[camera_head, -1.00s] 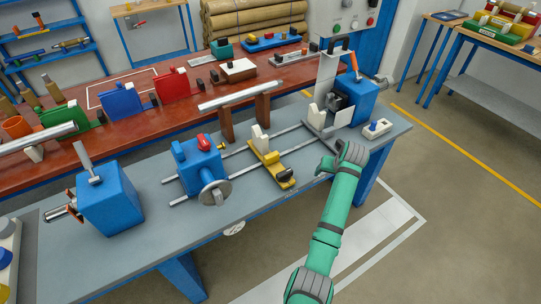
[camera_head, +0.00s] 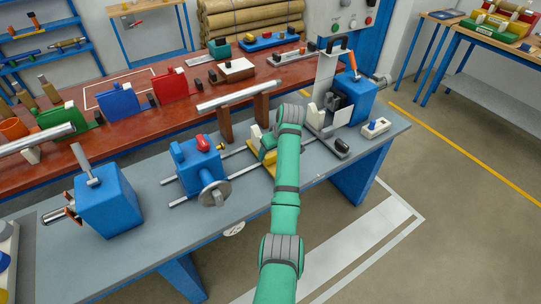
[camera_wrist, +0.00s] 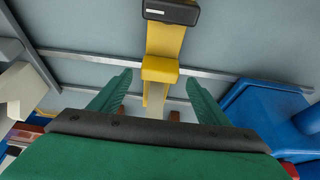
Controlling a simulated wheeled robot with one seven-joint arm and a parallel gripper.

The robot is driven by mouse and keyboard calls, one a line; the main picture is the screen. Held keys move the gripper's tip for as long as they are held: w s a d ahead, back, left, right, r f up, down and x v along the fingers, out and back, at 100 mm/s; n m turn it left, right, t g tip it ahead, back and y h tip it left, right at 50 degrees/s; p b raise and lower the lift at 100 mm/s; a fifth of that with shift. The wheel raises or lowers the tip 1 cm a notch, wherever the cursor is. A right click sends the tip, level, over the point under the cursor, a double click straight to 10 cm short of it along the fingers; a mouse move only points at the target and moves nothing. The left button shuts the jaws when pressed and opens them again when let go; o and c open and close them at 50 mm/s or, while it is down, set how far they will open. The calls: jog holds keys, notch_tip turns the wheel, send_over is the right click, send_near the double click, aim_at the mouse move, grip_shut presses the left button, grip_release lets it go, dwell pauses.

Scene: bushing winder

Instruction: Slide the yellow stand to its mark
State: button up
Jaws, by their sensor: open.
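The yellow stand (camera_head: 257,159) sits across the two rails of the bench, to the right of the blue carriage with the handwheel. Its pale upright block (camera_head: 257,137) shows beside my arm, which hides much of the rest. In the wrist view the yellow stand (camera_wrist: 163,42) runs down the middle, with a raised yellow block and a black handle (camera_wrist: 171,12) at its top end. My gripper (camera_wrist: 157,78) is open, one green finger on each side of the yellow block, with visible gaps. I cannot make out the mark.
The blue carriage (camera_head: 200,168) stands left on the rails. A grey stand (camera_head: 318,126) with a black handle (camera_head: 342,146) and a blue end unit (camera_head: 354,98) stand to the right. A small white switch box (camera_head: 376,127) lies on the right end of the bench.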

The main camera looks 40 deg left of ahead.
aim_at(271, 155)
jog(key=shift+x, duration=1.8)
